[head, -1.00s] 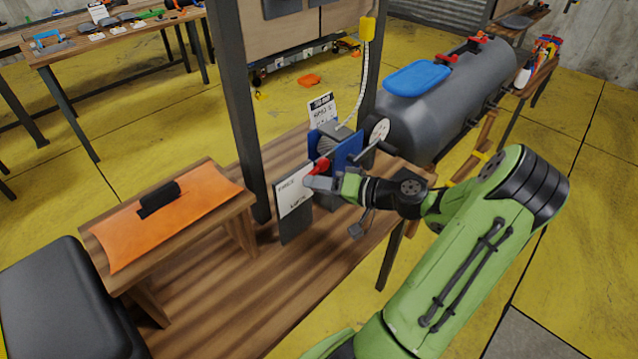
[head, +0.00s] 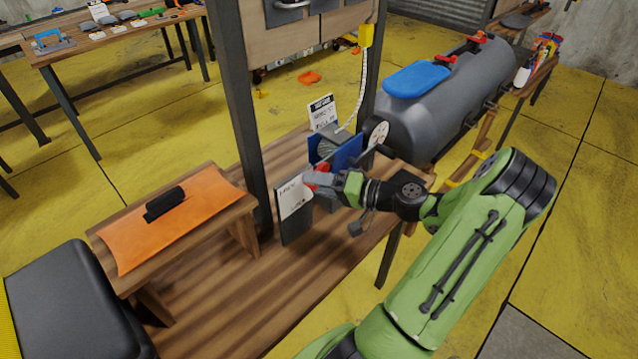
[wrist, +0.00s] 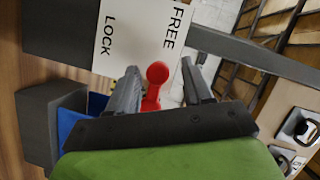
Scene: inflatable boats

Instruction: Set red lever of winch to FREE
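The winch (head: 346,152) has blue side plates and stands on the wooden bench. Its red lever (head: 321,168) is partly hidden by my gripper (head: 322,180) in the head view. In the wrist view the red lever (wrist: 157,74) has a round knob. It stands between the two fingers of my gripper (wrist: 163,85), which are apart with gaps on both sides of the knob. A white label (wrist: 138,30) behind it reads FREE at the right and LOCK at the left. The knob shows nearer the FREE word. Whether the fingers touch the lever is unclear.
A dark post (head: 240,130) rises left of the winch. An orange pad (head: 175,220) lies on a small wooden stand at the left. A grey tank (head: 450,95) with a blue pad lies behind at the right. The bench front (head: 250,290) is clear.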

